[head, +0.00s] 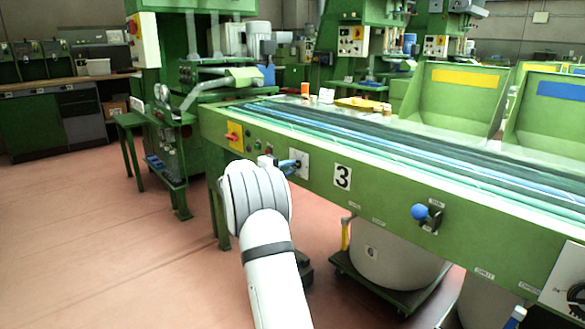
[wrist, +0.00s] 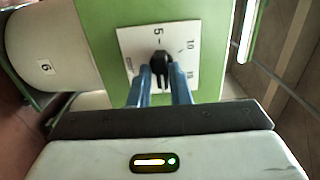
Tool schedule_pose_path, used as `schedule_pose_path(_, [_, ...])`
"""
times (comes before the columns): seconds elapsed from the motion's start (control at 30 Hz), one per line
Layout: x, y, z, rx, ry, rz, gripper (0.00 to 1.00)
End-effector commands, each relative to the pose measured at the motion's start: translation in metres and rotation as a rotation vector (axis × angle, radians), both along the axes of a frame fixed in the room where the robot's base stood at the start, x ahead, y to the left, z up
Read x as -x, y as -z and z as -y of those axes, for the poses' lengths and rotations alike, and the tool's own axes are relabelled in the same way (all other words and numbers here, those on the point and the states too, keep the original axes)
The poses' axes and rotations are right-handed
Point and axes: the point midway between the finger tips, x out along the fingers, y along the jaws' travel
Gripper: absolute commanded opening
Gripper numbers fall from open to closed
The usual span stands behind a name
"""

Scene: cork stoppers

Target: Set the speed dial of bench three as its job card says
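Left of the label is a white dial plate (head: 299,155), partly covered by my gripper (head: 291,166). In the wrist view the dial plate (wrist: 130,43) shows a 5, a 10 and a partly covered number. Its black knob (wrist: 160,62) sits between the blue fingertips of my gripper (wrist: 160,72). The fingers stand on either side of the knob, seemingly with a slight gap. I cannot tell where the pointer points. No job card is readable.
Left of the dial is a yellow panel with a red switch (head: 234,135), and buttons. To the right is a blue-knobbed lever (head: 420,212); another white plate (head: 567,280) is at the right edge. A grey drum (head: 395,262) stands below. The floor at left is clear.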

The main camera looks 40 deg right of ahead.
Motion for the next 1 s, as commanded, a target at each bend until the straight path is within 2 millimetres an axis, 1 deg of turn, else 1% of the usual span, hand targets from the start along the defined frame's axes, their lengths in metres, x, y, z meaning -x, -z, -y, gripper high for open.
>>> schedule_pose_path(0.03, [0.0,0.001,0.0,0.0,-0.001,-0.001,0.21])
schedule_pose_path(0.2, [0.001,0.0,0.001,0.002,0.002,0.0,0.35])
schedule_pose_path(0.47, [0.001,-0.002,0.0,0.003,0.004,0.0,0.35])
schedule_pose_path(0.57, [0.001,-0.003,-0.009,0.002,0.002,-0.001,0.35])
schedule_pose_path(0.83, [0.005,-0.003,-0.055,0.001,0.001,-0.002,0.35])
schedule_pose_path(1.0, [0.006,-0.002,-0.073,0.002,0.002,-0.002,0.35])
